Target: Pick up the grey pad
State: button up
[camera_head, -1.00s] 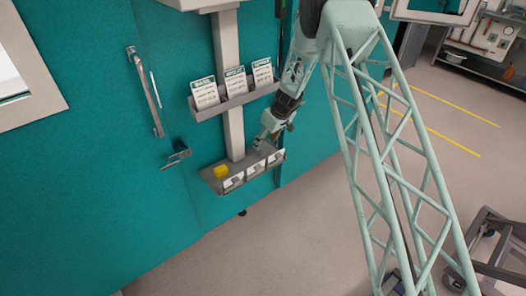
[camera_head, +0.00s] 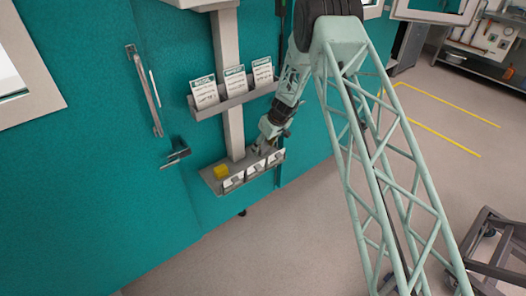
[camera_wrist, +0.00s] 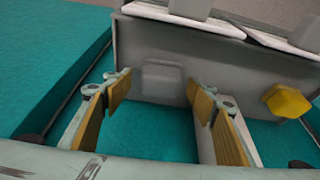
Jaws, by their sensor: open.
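The grey pad (camera_wrist: 162,78) is a small rounded grey block lying on the grey shelf tray (camera_wrist: 225,65) in the wrist view. My gripper (camera_wrist: 159,88) is open, with one yellow-lined finger on each side of the pad in that picture. I cannot tell whether the fingers are level with it or still above it. I see no finger touching it. In the head view my gripper (camera_head: 260,148) is over the lower wall shelf (camera_head: 211,181), and the pad cannot be made out there.
A yellow block (camera_head: 221,172) sits on the shelf left of my gripper; it also shows in the wrist view (camera_wrist: 287,101). Small white cards (camera_head: 233,183) line the shelf's front edge. An upper rack (camera_head: 238,101) holds several leaflets. A door handle (camera_head: 145,92) is to the left.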

jog(key=shift+w+a+f, duration=0.15)
jog(key=shift+f, duration=0.1)
jog(key=shift+c, duration=0.6)
jog(key=c, duration=0.8)
